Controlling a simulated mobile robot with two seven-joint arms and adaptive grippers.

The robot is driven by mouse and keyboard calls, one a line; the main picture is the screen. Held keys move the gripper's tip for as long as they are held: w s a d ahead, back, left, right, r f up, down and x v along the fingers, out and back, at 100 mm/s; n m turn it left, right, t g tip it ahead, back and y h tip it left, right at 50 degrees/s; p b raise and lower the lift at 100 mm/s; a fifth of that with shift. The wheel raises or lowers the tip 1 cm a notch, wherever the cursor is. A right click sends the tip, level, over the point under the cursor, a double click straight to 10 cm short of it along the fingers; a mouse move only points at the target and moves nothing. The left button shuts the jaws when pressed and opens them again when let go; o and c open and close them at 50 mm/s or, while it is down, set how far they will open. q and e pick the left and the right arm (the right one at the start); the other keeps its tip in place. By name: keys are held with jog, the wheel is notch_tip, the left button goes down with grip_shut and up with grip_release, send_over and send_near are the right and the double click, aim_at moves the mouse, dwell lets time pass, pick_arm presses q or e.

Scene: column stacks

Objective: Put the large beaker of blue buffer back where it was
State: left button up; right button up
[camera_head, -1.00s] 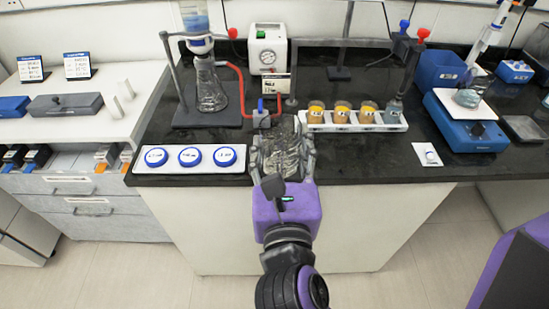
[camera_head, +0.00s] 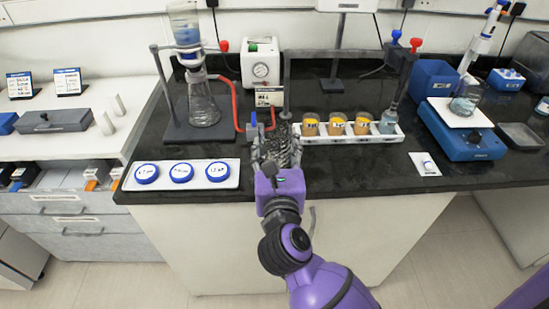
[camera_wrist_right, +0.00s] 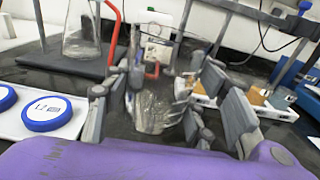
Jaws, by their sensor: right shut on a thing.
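My right gripper (camera_head: 276,152) is shut on a clear glass beaker (camera_wrist_right: 158,106) at the front edge of the black bench. In the right wrist view the beaker stands between the fingers of the gripper (camera_wrist_right: 165,112). I see no clear blue liquid in it, and its lower part is partly hidden. In the head view the fingers cover most of it, so I cannot tell whether it touches the bench. My left gripper is not in view.
A column stand with a flask (camera_head: 203,108) and red tubing is behind left. A tray with blue-capped lids (camera_head: 182,190) lies left. A white rack (camera_head: 375,138) of orange cups stands right. A blue balance (camera_head: 462,137) bearing a beaker is farther right.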

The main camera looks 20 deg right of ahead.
jog(key=shift+w+d+f, duration=0.1)
jog(key=shift+w+f, duration=0.3)
jog(key=shift+f, duration=0.15)
jog(key=shift+w+d+f+b, duration=0.15)
jog(key=shift+f+b, duration=0.1)
jog(key=shift+f, duration=0.7)
jog(key=shift+w+a+f+b, duration=0.1)
jog(key=shift+w+f+b, duration=0.1)
jog(key=shift+f, duration=0.7)
jog(key=shift+f, duration=0.2)
jog(key=o, duration=1.3)
